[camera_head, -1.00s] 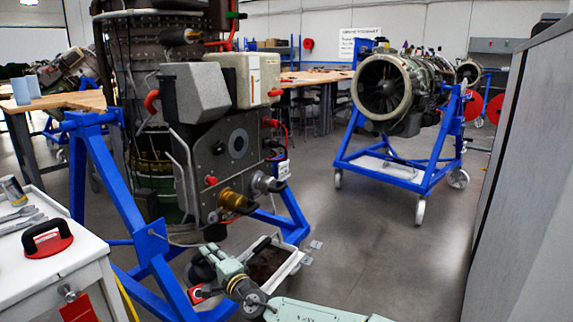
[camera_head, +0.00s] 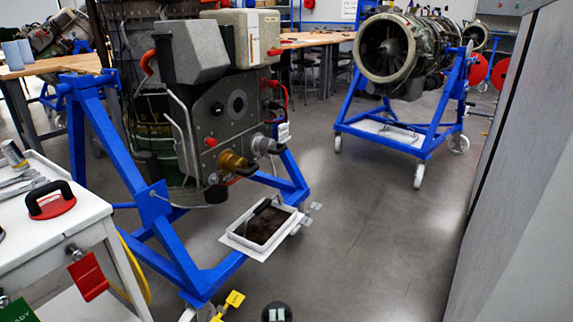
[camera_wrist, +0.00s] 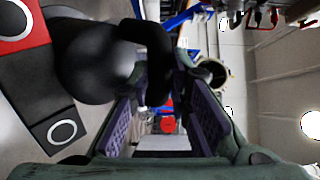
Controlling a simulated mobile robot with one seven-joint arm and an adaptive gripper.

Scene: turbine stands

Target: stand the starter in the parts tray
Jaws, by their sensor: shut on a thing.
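The starter (camera_wrist: 95,65) is a dark, rounded body with a black curved handle, a grey end plate with ring-like holes and a red part. It fills the left of the wrist view. My gripper (camera_wrist: 163,85) has green fingers with purple pads and is shut on the starter, apparently at its handle. The fingers hide part of the grip. In the head view, my gripper is not clearly visible. The parts tray (camera_head: 252,243) is white with a dark inside and sits low by the blue stand. I cannot tell the starter's height above it.
The blue engine stand (camera_head: 160,225) and its engine (camera_head: 232,125) rise beside the tray. A white cart (camera_head: 45,240) stands at left with a red-based handled tool (camera_head: 52,203). A grey cabinet (camera_head: 520,170) bounds the right.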

